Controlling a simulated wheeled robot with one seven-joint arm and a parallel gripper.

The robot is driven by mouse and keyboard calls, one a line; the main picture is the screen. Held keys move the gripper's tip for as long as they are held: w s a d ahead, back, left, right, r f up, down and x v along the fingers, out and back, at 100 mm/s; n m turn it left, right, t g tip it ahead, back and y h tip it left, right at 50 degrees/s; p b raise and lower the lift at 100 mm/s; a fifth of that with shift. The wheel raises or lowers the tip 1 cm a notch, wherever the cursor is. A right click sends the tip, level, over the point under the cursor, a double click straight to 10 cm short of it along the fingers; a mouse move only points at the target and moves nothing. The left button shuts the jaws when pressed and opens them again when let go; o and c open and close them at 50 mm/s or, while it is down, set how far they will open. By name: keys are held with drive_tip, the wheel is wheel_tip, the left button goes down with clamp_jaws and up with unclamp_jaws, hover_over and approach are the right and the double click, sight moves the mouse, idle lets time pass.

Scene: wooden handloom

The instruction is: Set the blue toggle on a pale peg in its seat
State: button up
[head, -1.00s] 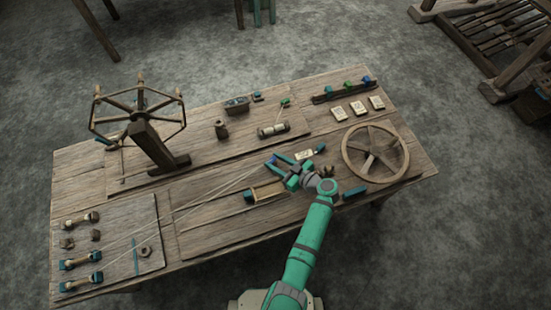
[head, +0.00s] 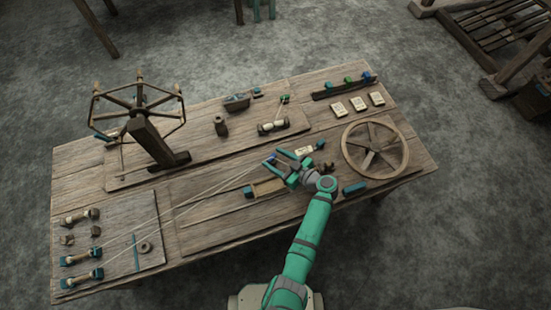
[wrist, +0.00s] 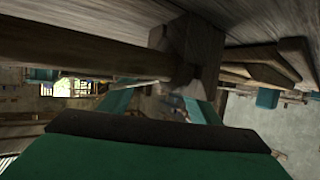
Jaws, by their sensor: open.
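A small blue piece (head: 270,159), likely the blue toggle, shows at the tips of my gripper (head: 276,158) in the head view, where pale threads meet. I cannot tell whether it touches a finger. The pale peg and the seat are too small to make out there. My gripper is open, with its fingers pointing up and left over the table. In the wrist view the two teal fingers of my gripper (wrist: 160,104) stand apart under a wooden bar (wrist: 80,48) and a dark wooden block (wrist: 187,50). The blue piece cannot be made out in that view.
A spoked wheel (head: 403,154) lies right of my gripper. A rack (head: 340,91) with teal, green and blue pieces and several pale cards (head: 358,104) are at the back right. A spoked reel (head: 150,142) stands at the left. A board (head: 120,220) with spools lies front left.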

drive_tip(key=v, duration=1)
drive_tip(key=shift+s+d+r, duration=0.15)
drive_tip(key=shift+s+d, duration=0.05)
drive_tip(key=shift+d, duration=0.05)
drive_tip(key=shift+w, duration=0.1)
